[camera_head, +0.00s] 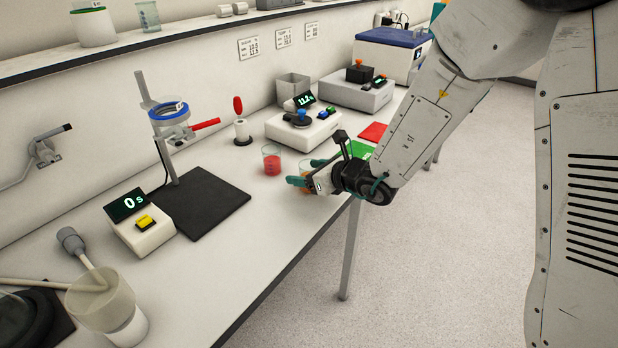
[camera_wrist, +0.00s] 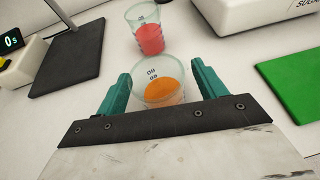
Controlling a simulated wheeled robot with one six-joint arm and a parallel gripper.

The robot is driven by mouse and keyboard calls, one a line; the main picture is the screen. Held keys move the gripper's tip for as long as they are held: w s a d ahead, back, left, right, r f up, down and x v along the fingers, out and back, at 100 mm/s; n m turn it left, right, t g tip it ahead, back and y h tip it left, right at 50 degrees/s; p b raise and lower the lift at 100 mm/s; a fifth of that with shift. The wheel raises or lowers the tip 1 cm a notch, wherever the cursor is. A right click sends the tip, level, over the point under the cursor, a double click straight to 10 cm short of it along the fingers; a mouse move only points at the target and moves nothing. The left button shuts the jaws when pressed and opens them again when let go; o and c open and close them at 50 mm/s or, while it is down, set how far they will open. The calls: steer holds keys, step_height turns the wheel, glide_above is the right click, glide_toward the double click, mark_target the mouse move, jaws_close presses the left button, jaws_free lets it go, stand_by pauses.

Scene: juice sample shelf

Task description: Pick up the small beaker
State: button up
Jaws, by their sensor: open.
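A small clear beaker (camera_wrist: 158,82) with orange liquid stands upright on the bench, between the teal fingers of my gripper (camera_wrist: 160,88) in the wrist view. My gripper is open, with a finger on each side of this beaker; I cannot tell whether either touches it. In the head view my gripper (camera_head: 302,182) partly hides the orange beaker. A second beaker with red liquid (camera_head: 271,160) stands just beyond it, and it also shows upright in the wrist view (camera_wrist: 146,32). Another beaker (camera_head: 148,15) stands on the upper shelf.
A white device with a display (camera_head: 303,130) stands behind the beakers. A green mat (camera_head: 358,150) and a red mat (camera_head: 373,132) lie to the right. A ring stand on a black base (camera_head: 205,203) and a timer (camera_head: 140,222) stand left. The bench's front edge is close to my gripper.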

steer(key=shift+w+a+f, duration=0.25)
steer(key=shift+w+a, duration=0.2)
steer(key=c, duration=1.1)
steer(key=shift+r, duration=0.2)
